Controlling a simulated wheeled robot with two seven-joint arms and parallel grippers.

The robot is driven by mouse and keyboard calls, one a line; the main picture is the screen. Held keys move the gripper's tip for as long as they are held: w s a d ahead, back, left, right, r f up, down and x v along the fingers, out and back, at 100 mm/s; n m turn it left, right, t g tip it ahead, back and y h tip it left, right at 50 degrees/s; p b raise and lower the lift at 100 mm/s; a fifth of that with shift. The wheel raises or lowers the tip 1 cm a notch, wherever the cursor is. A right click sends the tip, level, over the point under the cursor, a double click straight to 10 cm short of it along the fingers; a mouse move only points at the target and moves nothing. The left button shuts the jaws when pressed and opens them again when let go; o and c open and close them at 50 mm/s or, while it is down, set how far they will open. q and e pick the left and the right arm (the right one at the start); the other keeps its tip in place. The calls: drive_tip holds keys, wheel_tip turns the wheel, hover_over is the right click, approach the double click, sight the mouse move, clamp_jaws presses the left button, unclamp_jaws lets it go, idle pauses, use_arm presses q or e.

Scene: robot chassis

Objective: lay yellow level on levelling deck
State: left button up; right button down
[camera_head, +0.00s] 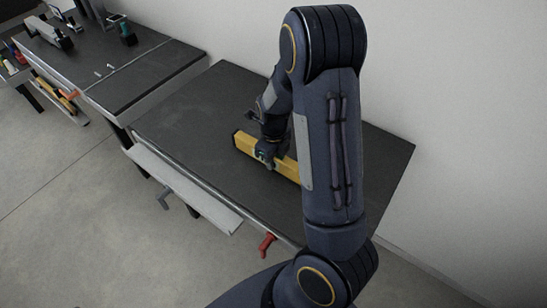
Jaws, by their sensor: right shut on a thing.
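The yellow level (246,144) is a long yellow bar at the middle of the picture, over the dark flat top of the levelling deck (190,117). My right gripper (266,160) is shut on the level near the middle of its visible part. The level's right end is hidden behind my right arm. I cannot tell whether its underside touches the deck. My left gripper is not in view.
A second dark bench (130,82) with tools stands at the upper left. A grey ledge with a red clamp handle (267,244) runs along the deck's front. The deck's left part is clear. A white wall is behind.

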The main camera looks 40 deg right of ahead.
drive_tip(key=shift+f+b, duration=0.35)
drive_tip(key=shift+f, duration=0.1)
drive_tip(key=c, duration=1)
unclamp_jaws()
drive_tip(key=shift+c, duration=0.2)
wheel_tip(320, 180, up, 8)
drive_tip(key=shift+f+p, duration=0.1)
drive_tip(key=shift+p, duration=0.35)
drive_tip(key=s+a+r+n+t+y, duration=0.2)
drive_tip(key=s+a+r+n, duration=0.4)
drive_tip(key=n, duration=0.9)
drive_tip(key=s+a+r+n+t+y, duration=0.1)
drive_tip(key=s+a+r+n+t, duration=0.2)
drive_tip(key=s+a+r+n, duration=0.4)
drive_tip(key=s+n, duration=0.4)
drive_tip(key=n, duration=0.5)
drive_tip(key=shift+a+t+y, duration=0.3)
drive_tip(key=shift+t+y, duration=0.1)
